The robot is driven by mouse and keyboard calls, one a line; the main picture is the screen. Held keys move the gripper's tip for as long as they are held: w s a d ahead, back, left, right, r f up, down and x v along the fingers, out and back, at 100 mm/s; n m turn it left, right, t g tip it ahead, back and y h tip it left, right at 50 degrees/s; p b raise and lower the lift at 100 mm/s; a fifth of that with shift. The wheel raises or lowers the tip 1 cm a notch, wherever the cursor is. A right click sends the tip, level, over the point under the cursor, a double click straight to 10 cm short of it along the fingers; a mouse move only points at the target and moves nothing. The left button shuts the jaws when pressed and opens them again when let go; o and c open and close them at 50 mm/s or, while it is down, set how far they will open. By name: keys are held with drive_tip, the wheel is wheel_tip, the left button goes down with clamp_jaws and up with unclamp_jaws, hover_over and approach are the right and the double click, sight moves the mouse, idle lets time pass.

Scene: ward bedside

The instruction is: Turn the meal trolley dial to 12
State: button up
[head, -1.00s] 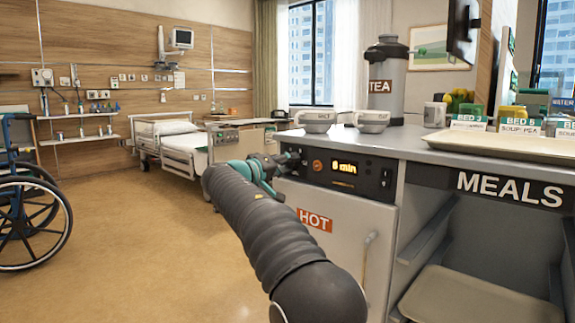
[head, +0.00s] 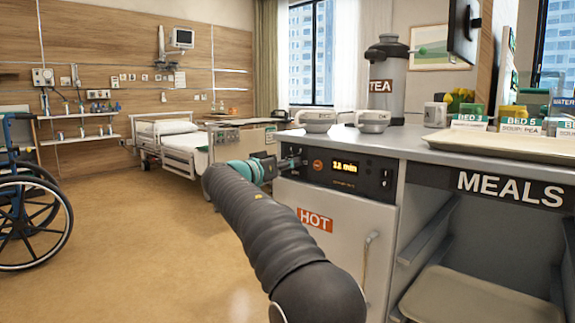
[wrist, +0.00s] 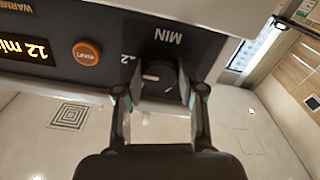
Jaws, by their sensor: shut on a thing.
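The dial (wrist: 160,76), a dark knob with a light pointer mark, is on the trolley's black control panel (wrist: 110,32). My gripper (wrist: 161,98) is shut on it, with one finger at each side in the wrist view. The display (wrist: 24,47) beside the dial reads "12 min" there, cut by the picture edge; in the head view the display (head: 345,167) is lit but blurred. In the head view my gripper (head: 284,163) reaches the panel's left end, and my arm and fingers hide most of the dial.
An orange round button (wrist: 87,53) sits between display and dial. Below the panel is a door marked HOT (head: 314,220) with a vertical handle. Two cups (head: 318,121), a tea urn (head: 386,80) and a tray (head: 495,145) stand on top. Floor to the left is open up to a wheelchair (head: 30,205).

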drive_tip(key=shift+a, duration=0.1)
idle(0.4)
drive_tip(key=o, duration=1.1)
drive_tip(key=shift+a, duration=0.1)
drive_tip(key=shift+o, duration=0.2)
drive_tip(key=v, duration=1.1)
drive_tip(key=shift+s+a, duration=0.2)
drive_tip(key=shift+s, duration=0.15)
